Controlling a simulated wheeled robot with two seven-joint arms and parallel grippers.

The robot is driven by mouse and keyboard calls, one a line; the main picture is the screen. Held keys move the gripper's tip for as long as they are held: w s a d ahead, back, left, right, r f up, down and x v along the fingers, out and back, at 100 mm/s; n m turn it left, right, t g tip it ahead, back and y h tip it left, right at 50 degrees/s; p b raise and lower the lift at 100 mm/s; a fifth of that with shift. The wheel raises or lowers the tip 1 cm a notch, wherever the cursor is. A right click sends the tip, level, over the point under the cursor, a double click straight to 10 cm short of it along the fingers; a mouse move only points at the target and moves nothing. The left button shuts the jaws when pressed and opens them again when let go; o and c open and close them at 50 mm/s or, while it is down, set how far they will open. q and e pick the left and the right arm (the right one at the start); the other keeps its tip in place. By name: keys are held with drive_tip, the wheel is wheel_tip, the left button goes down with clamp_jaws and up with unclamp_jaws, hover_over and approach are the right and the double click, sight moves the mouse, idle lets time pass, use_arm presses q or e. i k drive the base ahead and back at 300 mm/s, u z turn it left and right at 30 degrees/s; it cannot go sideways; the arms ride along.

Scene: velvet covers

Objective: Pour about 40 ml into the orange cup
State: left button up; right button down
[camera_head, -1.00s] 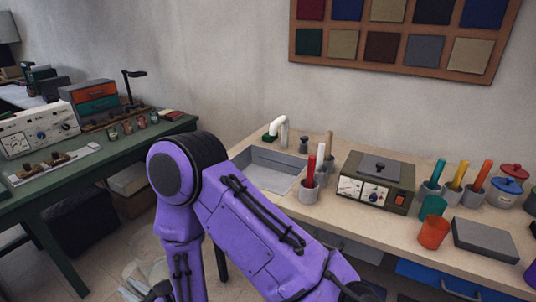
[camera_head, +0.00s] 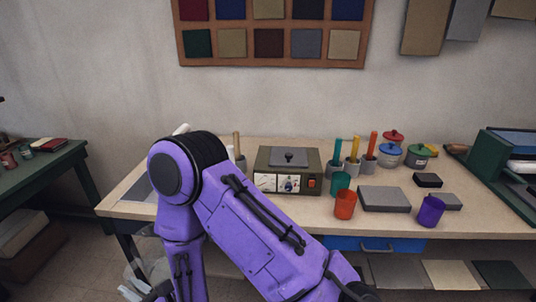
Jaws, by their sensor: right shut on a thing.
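The orange cup (camera_head: 345,205) stands upright on the workbench, right of the purple arm in the head view. A teal cup (camera_head: 340,183) stands just behind it and a purple cup (camera_head: 430,211) to its right. My right arm bends across the left and middle of the view. My right gripper (camera_head: 136,291) is partly in view at the bottom left edge, low and well away from the orange cup. It is shut on a pale, see-through vessel (camera_head: 155,270), mostly hidden by the arm; its contents cannot be told. My left gripper is out of view.
The bench (camera_head: 290,213) also holds a control box (camera_head: 290,172), a grey slab (camera_head: 384,198), tool holders and lidded jars (camera_head: 390,154). A green machine (camera_head: 508,170) stands at the right. Bare bench top lies left of the orange cup.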

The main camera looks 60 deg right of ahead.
sight(345, 204)
drive_tip(key=z, duration=2.35)
drive_tip(key=i, duration=0.2)
